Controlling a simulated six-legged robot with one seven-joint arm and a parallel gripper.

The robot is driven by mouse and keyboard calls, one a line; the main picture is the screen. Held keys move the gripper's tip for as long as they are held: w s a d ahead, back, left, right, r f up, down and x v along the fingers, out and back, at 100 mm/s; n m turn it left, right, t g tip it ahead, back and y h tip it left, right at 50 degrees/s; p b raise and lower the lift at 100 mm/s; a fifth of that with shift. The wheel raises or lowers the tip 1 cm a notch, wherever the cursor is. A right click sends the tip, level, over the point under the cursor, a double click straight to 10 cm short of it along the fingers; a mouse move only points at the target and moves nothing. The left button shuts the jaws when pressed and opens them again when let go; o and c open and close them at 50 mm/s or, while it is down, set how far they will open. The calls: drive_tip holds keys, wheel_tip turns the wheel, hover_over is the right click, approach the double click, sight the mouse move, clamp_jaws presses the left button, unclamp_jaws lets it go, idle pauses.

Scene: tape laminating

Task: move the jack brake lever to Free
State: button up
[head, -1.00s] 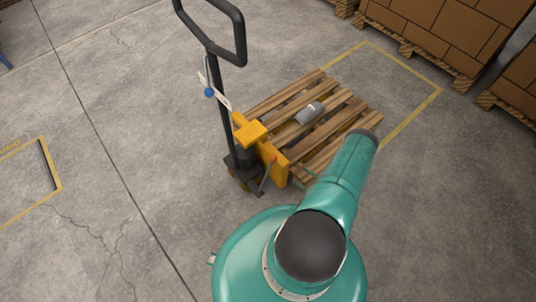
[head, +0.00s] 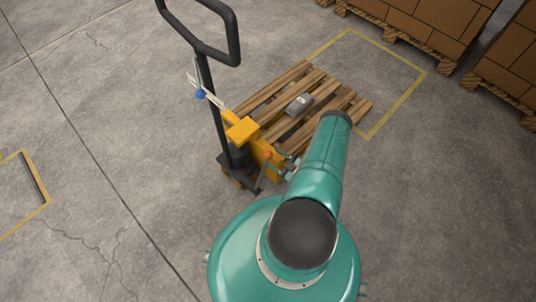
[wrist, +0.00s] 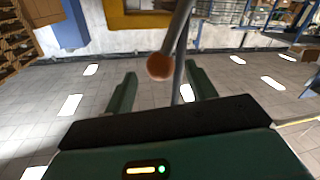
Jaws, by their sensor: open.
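A yellow and black pallet jack (head: 243,130) stands at the front of a wooden pallet. A lever with an orange ball knob (head: 267,156) rises low on the jack's near side. In the wrist view the orange knob (wrist: 160,66) and its grey rod show between my two green fingers, apart from both; whether it lies fully inside the jaws, I cannot tell. My gripper (wrist: 160,84) is open. In the head view my gripper (head: 291,168) is partly hidden by my arm, just right of the knob. Another lever with a blue knob (head: 200,94) and pale label plates sits on the handle post. No lettering is readable.
A grey object (head: 299,104) lies on the pallet (head: 350,104). The jack's tall black handle (head: 222,52) stands left of my arm. Stacked cartons (head: 440,25) on pallets stand at the back right. The concrete floor at left is open.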

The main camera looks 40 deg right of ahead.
sight(268, 154)
drive_tip(key=shift+w+a, duration=0.2)
drive_tip(key=shift+w, duration=0.8)
drive_tip(key=shift+w+a, duration=0.2)
drive_tip(key=shift+w, duration=0.8)
clamp_jaws()
